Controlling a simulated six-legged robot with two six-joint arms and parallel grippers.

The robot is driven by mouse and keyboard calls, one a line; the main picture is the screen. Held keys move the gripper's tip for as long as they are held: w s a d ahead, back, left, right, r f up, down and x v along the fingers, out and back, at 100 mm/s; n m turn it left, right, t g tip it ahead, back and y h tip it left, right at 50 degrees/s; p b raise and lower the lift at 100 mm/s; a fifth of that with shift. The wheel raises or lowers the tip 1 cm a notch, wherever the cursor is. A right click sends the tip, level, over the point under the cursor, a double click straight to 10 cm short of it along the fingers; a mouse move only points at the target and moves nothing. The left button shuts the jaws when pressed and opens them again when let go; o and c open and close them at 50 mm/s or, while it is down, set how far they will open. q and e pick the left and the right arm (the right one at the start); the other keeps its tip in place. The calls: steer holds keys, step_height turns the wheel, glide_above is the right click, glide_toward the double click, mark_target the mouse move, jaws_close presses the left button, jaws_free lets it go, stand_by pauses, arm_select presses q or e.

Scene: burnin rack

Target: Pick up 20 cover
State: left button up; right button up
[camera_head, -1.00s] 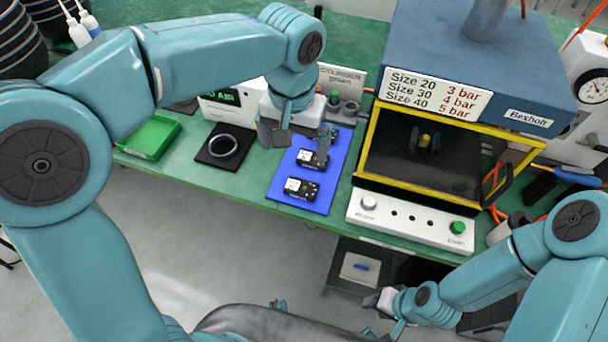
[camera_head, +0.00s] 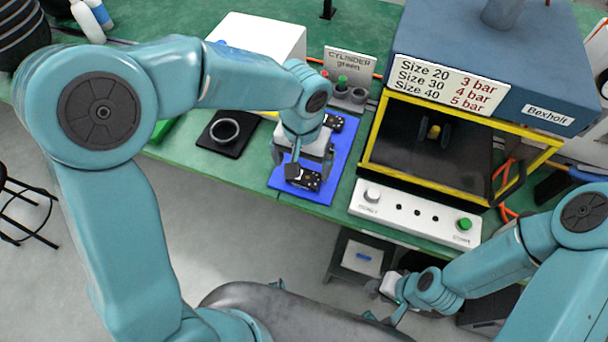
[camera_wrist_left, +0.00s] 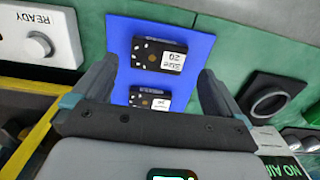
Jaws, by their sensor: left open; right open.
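The cover labelled Size 20 (camera_wrist_left: 160,54) is a small black block with a white label. It lies on the blue mat (camera_wrist_left: 200,45) and also shows in the head view (camera_head: 304,178) near the mat's front end. A second black cover (camera_wrist_left: 150,98), its label too small to read, lies on the same mat, behind the first in the head view (camera_head: 333,122). My left gripper (camera_head: 310,167) is open and points down over the mat, close to the Size 20 cover; nothing is between its fingers (camera_wrist_left: 158,73). My right gripper (camera_head: 378,302) is open and empty, low at the front.
Right of the mat stands a press with a yellow frame (camera_head: 375,135) and a white button panel (camera_head: 405,208). Left of the mat is a black pad with a ring (camera_head: 225,132). A CYLINDER sign (camera_head: 349,63) stands behind. The green table's front edge is close to the mat.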

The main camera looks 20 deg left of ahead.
mark_target(304, 176)
arm_select(q)
steer(key=shift+w+d+f, duration=0.1)
steer(key=shift+f, duration=1)
steer(key=shift+w+d+f, duration=0.1)
steer(key=shift+f, duration=0.95)
steer(key=shift+a, duration=0.1)
steer(key=c, duration=0.9)
steer(key=shift+c, duration=0.2)
steer(key=shift+r, duration=0.1)
